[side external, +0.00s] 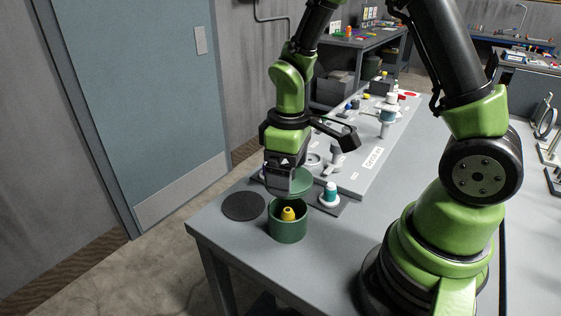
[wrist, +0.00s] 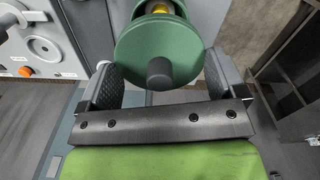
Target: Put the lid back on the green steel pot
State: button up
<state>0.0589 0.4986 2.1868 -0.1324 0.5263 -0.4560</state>
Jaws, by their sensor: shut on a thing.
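The green steel pot (side external: 289,228) stands upright and open on the grey table near its front left corner. A yellow object (side external: 288,214) shows inside it. My gripper (side external: 283,186) is shut on the green lid (side external: 300,181) and holds it above the pot. In the wrist view the round lid (wrist: 150,38), with its dark knob (wrist: 160,70), lies between the two fingers of my gripper (wrist: 163,68). The exact contact is hard to see. The lid hides most of the pot (wrist: 145,8) there.
A dark round mat (side external: 243,206) lies left of the pot. A teal and white piece (side external: 329,193) stands close on its right. A raised grey panel (side external: 365,165) with several fittings lies behind. The table's front edge is near the pot.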

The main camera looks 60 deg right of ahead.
jog(key=shift+f, duration=2.8)
jog(key=shift+f, duration=0.15)
jog(key=o, duration=0.6)
jog(key=shift+o, duration=0.2)
jog(key=shift+r, duration=3.5)
grip_shut()
